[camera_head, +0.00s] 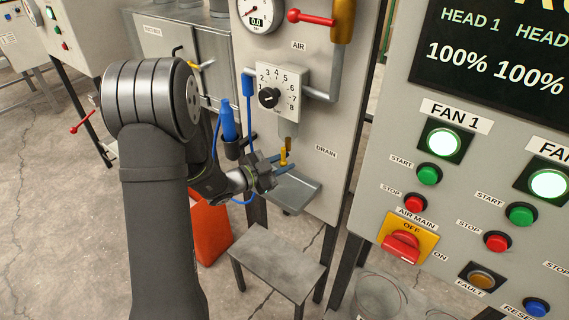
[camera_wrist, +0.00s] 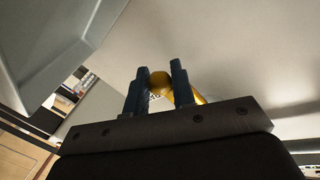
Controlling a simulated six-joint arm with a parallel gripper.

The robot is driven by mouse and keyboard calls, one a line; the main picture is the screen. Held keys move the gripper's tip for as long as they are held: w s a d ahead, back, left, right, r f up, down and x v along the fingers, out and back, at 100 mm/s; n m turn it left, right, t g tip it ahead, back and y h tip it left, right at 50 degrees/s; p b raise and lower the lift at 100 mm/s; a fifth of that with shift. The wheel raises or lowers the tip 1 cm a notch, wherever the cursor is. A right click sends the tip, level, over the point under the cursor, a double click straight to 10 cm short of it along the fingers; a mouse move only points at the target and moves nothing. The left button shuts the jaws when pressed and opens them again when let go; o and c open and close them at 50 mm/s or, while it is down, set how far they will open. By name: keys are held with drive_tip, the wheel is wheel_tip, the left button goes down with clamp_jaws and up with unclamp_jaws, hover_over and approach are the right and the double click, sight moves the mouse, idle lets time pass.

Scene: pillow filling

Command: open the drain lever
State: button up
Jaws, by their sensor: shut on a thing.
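The drain lever (camera_head: 284,153) is a small yellow handle under a grey pipe, beside the DRAIN label (camera_head: 326,152) on the grey panel. My gripper (camera_head: 281,160) reaches it from the left, with its blue fingers at the lever. In the wrist view the two dark blue fingers (camera_wrist: 159,88) stand on either side of the yellow lever (camera_wrist: 162,83), shut on it. Part of the lever is hidden behind the fingers. A grey tray (camera_head: 297,192) sits just below the gripper.
A dial (camera_head: 269,97) and a red air lever (camera_head: 310,17) are above. A blue tool (camera_head: 228,125) hangs left of the drain. A grey stool (camera_head: 277,262) stands below. The fan panel (camera_head: 400,150) with buttons is at the right.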

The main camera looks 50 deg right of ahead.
drive_tip(key=o, duration=0.9)
drive_tip(key=v, duration=1.7)
drive_tip(key=shift+a, duration=0.25)
drive_tip(key=shift+d, duration=0.15)
drive_tip(key=x, duration=1.7)
drive_tip(key=shift+d, duration=0.1)
